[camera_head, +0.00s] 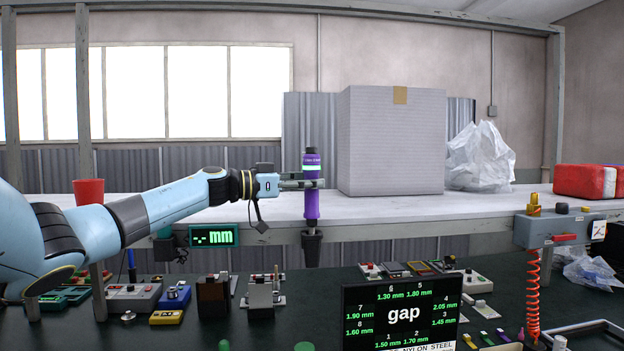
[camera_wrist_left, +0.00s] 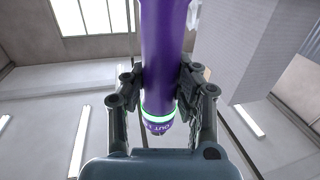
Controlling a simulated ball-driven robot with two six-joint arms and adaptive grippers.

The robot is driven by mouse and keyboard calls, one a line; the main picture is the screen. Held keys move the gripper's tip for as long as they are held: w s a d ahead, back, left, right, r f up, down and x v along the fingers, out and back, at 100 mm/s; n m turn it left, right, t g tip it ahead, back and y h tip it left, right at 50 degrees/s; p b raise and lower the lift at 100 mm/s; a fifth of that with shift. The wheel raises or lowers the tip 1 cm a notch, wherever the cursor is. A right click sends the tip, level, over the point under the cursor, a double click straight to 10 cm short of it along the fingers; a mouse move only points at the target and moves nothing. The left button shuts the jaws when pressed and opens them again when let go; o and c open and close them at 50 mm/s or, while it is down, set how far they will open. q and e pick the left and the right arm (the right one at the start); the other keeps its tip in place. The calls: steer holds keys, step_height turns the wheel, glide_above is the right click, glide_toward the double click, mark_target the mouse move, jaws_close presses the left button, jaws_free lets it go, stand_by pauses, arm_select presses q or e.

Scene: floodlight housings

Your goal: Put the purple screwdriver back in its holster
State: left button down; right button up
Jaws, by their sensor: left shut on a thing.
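The purple screwdriver (camera_head: 312,204) stands upright in the head view, with a dark cap and a pale green glowing ring near its top. My left gripper (camera_head: 305,184) is shut around its upper body. In the left wrist view the fingers (camera_wrist_left: 160,95) press the purple body (camera_wrist_left: 162,45) from both sides, and the glowing ring and printed lettering show between them. A black tapered holster (camera_head: 311,250) is directly below the screwdriver, at the shelf's front edge. The screwdriver's lower end meets the holster's mouth in the picture; I cannot tell whether it is inside. My right gripper is not in view.
A large grey box (camera_head: 391,145) and a clear plastic bag (camera_head: 480,157) stand on the white shelf (camera_head: 270,212). A red cup (camera_head: 89,192) is at left. The dark bench below holds several fixtures and a gap display (camera_head: 403,315). A coiled orange hose (camera_head: 533,290) hangs at right.

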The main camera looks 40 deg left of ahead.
mark_target(310, 198)
arm_select(q)
steer(key=shift+f+b, duration=0.6)
steer(key=shift+f, duration=1.15)
steer(key=c, duration=0.9)
jaws_free()
steer(key=shift+c, duration=0.2)
steer(key=v, duration=0.7)
steer(key=shift+s, duration=0.5)
steer(key=shift+d, duration=0.1)
